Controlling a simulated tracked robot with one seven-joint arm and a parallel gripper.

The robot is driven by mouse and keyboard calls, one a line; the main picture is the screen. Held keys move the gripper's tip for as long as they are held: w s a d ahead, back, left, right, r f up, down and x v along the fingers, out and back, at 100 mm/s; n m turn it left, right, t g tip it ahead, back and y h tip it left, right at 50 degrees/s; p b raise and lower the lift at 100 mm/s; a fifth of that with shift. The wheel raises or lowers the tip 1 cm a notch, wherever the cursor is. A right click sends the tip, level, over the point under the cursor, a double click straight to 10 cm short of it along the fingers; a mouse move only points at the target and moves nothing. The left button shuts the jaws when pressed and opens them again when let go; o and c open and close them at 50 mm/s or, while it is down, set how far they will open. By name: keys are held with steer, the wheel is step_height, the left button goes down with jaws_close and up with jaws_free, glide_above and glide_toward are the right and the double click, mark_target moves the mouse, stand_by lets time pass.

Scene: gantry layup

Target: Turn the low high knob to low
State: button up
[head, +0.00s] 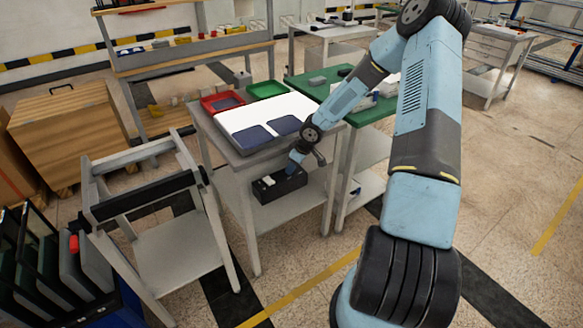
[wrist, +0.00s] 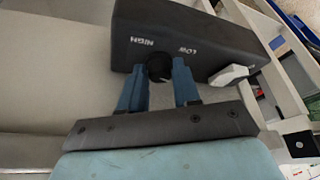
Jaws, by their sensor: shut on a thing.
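A black control box (wrist: 215,28) fills the top of the wrist view, with the printed words HIGH and LOW on its face. Its round dark knob (wrist: 158,68) sits beside the two words. My gripper (wrist: 160,72) has its two blue fingers on either side of the knob and is shut on it. The knob's pointer is too dark to read. A white rocker or lever (wrist: 229,75) is on the same face, to the right.
Above the box is the bench top (head: 205,132) with a white board, two blue pads (head: 251,136), a red tray (head: 222,101) and a green tray (head: 267,90). A grey cart (head: 160,220) stands close on the left. A green-topped table (head: 330,88) stands behind right. Open floor lies right.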

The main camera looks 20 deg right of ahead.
steer(key=shift+a, duration=0.2)
steer(key=o, duration=0.8)
steer(key=shift+c, duration=0.2)
steer(key=shift+o, duration=1.3)
steer(key=shift+d, duration=0.1)
steer(key=v, duration=1.3)
steer(key=shift+r, duration=0.35)
